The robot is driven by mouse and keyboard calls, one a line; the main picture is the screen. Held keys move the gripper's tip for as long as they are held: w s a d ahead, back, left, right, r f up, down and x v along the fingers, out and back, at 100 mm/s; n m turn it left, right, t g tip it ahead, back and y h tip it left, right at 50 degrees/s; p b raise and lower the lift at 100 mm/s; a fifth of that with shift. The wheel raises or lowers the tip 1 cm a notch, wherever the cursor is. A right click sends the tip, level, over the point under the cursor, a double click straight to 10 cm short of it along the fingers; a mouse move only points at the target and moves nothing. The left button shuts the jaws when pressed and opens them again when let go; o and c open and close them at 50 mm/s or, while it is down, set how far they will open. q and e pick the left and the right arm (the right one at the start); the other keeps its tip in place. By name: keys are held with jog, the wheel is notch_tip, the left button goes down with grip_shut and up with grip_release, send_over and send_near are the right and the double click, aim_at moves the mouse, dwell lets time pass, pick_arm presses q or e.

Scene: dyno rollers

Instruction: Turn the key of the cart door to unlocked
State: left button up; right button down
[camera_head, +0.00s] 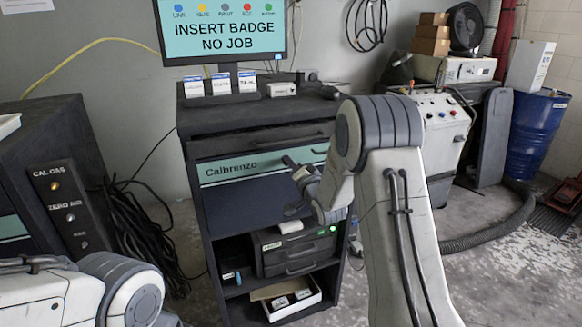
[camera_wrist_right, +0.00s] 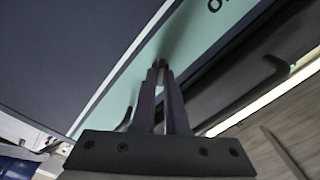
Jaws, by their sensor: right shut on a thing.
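The cart (camera_head: 257,150) is a dark cabinet with a teal strip lettered "Calbrenzo" (camera_head: 222,170) and a dark blue door panel (camera_head: 245,202) below it. My right gripper (camera_head: 290,164) is at the right part of the teal strip. In the right wrist view its fingers (camera_wrist_right: 160,70) are close together at the strip, shut on the small dark key (camera_wrist_right: 160,63). The key is mostly hidden between the fingertips, so its turn angle cannot be told.
A monitor (camera_head: 222,32) reading "INSERT BADGE NO JOB" stands above the cart. A drawer handle (camera_head: 262,142) runs above the strip. Open shelves below hold a dark unit (camera_head: 298,250) and a white tray (camera_head: 285,297). A dark cabinet (camera_head: 60,180) stands at left.

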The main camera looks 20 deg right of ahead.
jog(key=shift+d+f+m+b, duration=0.1)
jog(key=shift+m+b, duration=0.15)
jog(key=shift+m, duration=1.6)
jog(key=shift+d+f+m+b, duration=0.1)
jog(key=shift+m+b, duration=0.1)
jog(key=shift+m, duration=1.65)
jog(key=c, duration=0.9)
grip_release()
jog(key=shift+c, duration=0.2)
jog(key=shift+a, duration=0.1)
jog(key=shift+s, duration=0.1)
jog(key=s+b, duration=0.1)
jog(key=s, duration=0.9)
jog(key=shift+s+d, duration=0.15)
jog(key=shift+d, duration=0.05)
